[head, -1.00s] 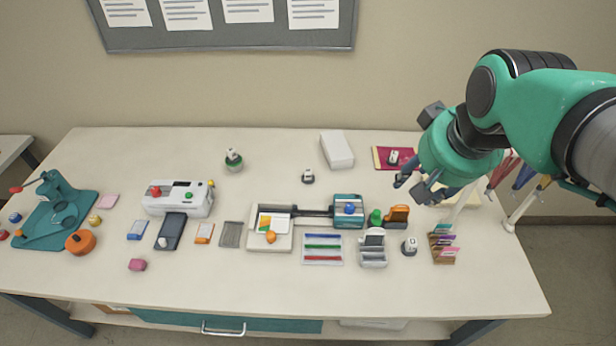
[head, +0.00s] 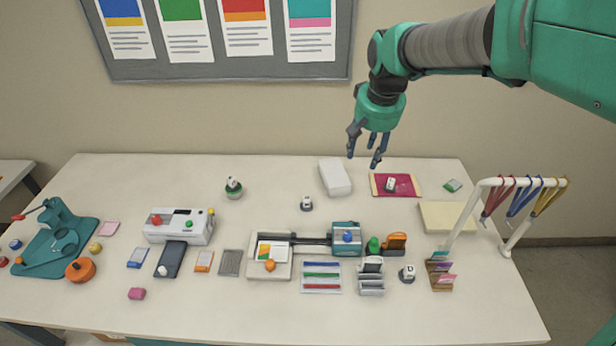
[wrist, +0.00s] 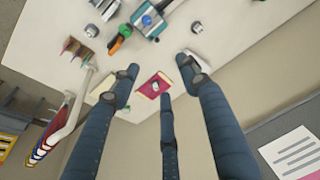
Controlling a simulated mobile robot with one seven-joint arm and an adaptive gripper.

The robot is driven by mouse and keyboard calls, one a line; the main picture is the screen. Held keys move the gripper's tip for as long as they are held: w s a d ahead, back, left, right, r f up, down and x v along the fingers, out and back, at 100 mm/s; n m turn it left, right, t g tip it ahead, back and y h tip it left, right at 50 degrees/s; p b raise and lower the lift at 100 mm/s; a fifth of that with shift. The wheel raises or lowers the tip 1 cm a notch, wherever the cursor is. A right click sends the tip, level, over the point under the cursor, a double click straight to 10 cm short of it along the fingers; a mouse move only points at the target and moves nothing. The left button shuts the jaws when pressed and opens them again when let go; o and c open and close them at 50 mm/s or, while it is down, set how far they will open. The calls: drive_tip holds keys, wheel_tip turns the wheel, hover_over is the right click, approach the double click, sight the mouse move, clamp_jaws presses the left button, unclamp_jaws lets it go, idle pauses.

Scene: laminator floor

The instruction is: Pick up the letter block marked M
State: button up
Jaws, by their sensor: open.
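Several small white letter blocks stand on the table. One block (head: 390,184) is on a magenta booklet (head: 410,188); it also shows in the wrist view (wrist: 155,86). Another (head: 307,202) is on a dark round base at mid-table, one (head: 232,184) on a green-and-dark base at the back left. One at the front right (head: 409,271) seems to read D. The other letters are too small to read, so I cannot tell which is M. My gripper (head: 365,157) is open and empty, above the table's back edge, up and left of the booklet.
A white box (head: 335,178) lies just left of the booklet. A pale pad (head: 446,217) and a lanyard stand (head: 460,222) are on the right.

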drive_tip(key=w+a+f+g+p, duration=0.1)
drive_tip(key=w+a+f, duration=0.35)
drive_tip(key=w, duration=0.45)
drive_tip(key=g+p, duration=0.2)
drive_tip(key=p, duration=0.2)
hover_over(307, 199)
wheel_tip(307, 199, down, 26)
drive_tip(key=shift+w+a, duration=0.15)
drive_tip(key=shift+f, duration=4.25)
drive_tip(key=shift+f, duration=0.15)
drive_tip(key=shift+f, duration=2.45)
